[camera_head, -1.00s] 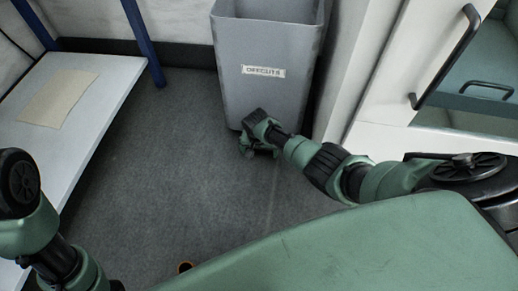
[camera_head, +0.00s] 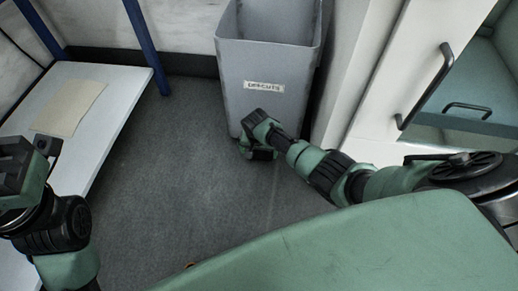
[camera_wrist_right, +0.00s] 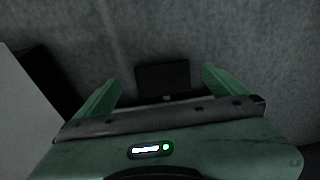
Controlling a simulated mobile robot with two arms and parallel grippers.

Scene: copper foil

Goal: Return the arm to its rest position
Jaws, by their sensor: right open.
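My right arm reaches across the head view toward the grey bin (camera_head: 265,100). My right gripper (camera_head: 258,152) hangs low in front of the bin, pointing down at the floor, partly hidden by its own wrist. In the right wrist view, the two green fingers of this gripper (camera_wrist_right: 160,88) stand wide apart with nothing between them except dark grey floor and a dark block shape behind. My left arm (camera_head: 55,225) is bent up at the left edge. Its green end part (camera_head: 20,175) is cut off by the frame, and no fingertips can be made out.
A white low table (camera_head: 110,95) with a beige sheet (camera_head: 70,107) stands at the left on blue legs. White cabinet fronts with dark handles (camera_head: 425,87) are at the right. Grey floor (camera_head: 165,165) lies clear between table and bin. The labelled bin's visible interior looks empty.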

